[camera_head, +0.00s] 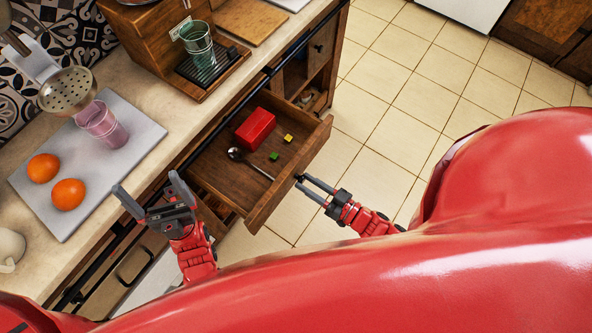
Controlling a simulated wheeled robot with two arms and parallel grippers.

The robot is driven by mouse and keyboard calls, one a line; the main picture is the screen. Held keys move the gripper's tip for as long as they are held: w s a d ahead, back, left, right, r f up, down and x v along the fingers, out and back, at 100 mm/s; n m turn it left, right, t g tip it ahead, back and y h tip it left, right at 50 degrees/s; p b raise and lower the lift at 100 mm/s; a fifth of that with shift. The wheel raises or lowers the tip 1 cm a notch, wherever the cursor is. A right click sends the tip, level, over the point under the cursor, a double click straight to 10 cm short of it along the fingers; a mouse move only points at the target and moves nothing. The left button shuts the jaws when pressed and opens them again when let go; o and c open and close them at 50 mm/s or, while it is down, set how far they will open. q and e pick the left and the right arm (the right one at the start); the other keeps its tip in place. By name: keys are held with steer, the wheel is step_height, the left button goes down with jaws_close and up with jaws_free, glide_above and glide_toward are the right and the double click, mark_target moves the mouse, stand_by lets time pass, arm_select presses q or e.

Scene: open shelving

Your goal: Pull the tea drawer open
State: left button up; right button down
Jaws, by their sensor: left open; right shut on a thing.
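The tea drawer (227,194) is a wooden drawer under the counter, standing well out from the cabinet. Inside lie a red box (255,129), a spoon (249,164), a small yellow block (288,138) and a small green block (274,156). My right gripper (302,183) is at the drawer's front panel, near its middle, with its fingertips shut on what seems to be the handle. The handle itself is mostly hidden. My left gripper (147,196) is open and empty, left of the drawer, near the counter's front edge.
The counter (150,98) holds a board (145,131) with two oranges (68,194) and a pinkish cup (102,124). A wooden drink dispenser (170,45) with a green cup (197,42) stands at the back. Tiled floor (384,99) lies clear right of the drawer.

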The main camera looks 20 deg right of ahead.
steer(key=shift+s+d, duration=0.3)
steer(key=shift+s, duration=0.05)
steer(key=c, duration=0.5)
jaws_free()
steer(key=b+v, duration=0.1)
steer(key=v, duration=1.6)
steer(key=shift+s+b, duration=0.15)
steer(key=shift+b, duration=0.15)
